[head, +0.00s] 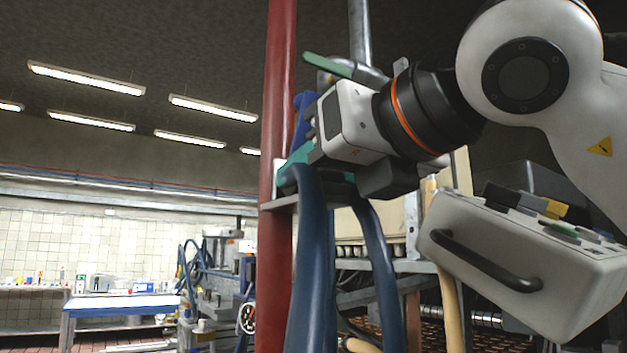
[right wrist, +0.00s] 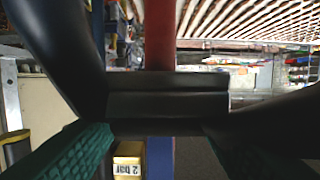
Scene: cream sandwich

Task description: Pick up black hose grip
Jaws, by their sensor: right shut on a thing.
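The black hose grip (right wrist: 167,100) shows in the right wrist view as a dark bar across the middle, with a dark hose (right wrist: 60,45) at its left. My right gripper (right wrist: 157,131) is shut on it, its green ridged fingers at both sides. In the head view my right gripper (head: 298,168) is beside the red pole, at the top of dark blue hoses (head: 313,250) that hang below it. The grip itself is mostly hidden there by the gripper. My left gripper is not in view.
A red vertical pole (head: 279,110) stands right by the gripper. A green lever (head: 328,66) on piping is just above my wrist. A light grey case with a dark handle (head: 550,265) is at the lower right. A blue table (head: 120,305) stands far left.

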